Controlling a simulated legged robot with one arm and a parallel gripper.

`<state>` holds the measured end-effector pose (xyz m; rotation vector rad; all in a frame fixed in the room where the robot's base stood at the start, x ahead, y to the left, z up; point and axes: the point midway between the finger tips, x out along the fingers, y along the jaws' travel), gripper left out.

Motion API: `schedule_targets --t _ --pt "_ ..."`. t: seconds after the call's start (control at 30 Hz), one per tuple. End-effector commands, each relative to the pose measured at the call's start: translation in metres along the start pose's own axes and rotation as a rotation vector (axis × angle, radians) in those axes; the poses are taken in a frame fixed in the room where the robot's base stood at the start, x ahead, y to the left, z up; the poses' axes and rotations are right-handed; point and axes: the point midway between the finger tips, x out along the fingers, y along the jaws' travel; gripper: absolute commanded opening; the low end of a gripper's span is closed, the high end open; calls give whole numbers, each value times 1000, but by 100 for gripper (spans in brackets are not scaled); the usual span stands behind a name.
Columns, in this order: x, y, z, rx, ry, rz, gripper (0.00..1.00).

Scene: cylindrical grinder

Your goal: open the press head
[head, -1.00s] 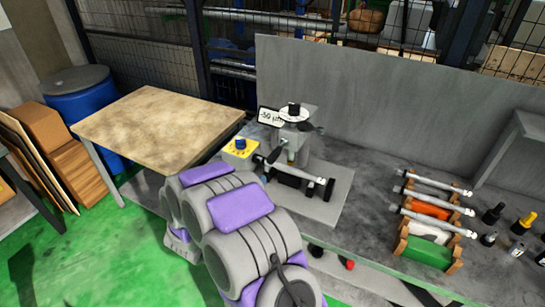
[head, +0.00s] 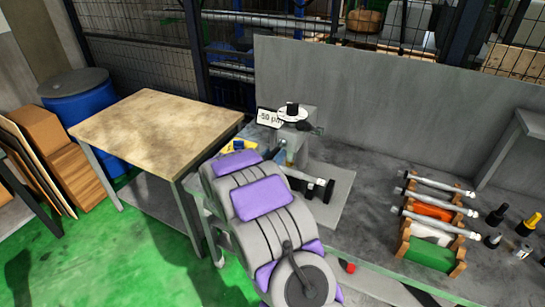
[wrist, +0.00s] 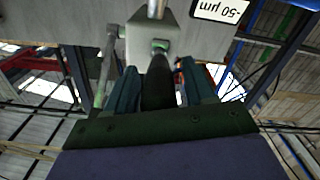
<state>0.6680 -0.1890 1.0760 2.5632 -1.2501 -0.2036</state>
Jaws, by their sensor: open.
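The press is a grey device on the bench. Its head (head: 289,130) carries a round white dial (head: 292,115) with a black knob, and a "-50 µm" sign (head: 269,118) at its left. The wrist view looks up at the grey press head (wrist: 178,35), with the sign (wrist: 220,10) upside down. My gripper (wrist: 162,80) is open, its two dark teal fingers on either side of a dark rod-like part (wrist: 158,85). I cannot tell whether they touch it.
A dark-ended cylinder (head: 308,182) lies at the press base. Right on the bench, a rack (head: 402,244) holds several rods, with small bottles (head: 495,214) beside it. A wooden-topped table (head: 155,125) stands left.

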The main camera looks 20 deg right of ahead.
Motion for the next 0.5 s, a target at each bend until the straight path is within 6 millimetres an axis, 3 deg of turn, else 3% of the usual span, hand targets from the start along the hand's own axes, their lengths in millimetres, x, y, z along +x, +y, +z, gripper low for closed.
schedule_targets --t 0.3,0.5 --pt "2 0 -1 1 1 1 52" --pt "2 0 -1 1 1 1 33"
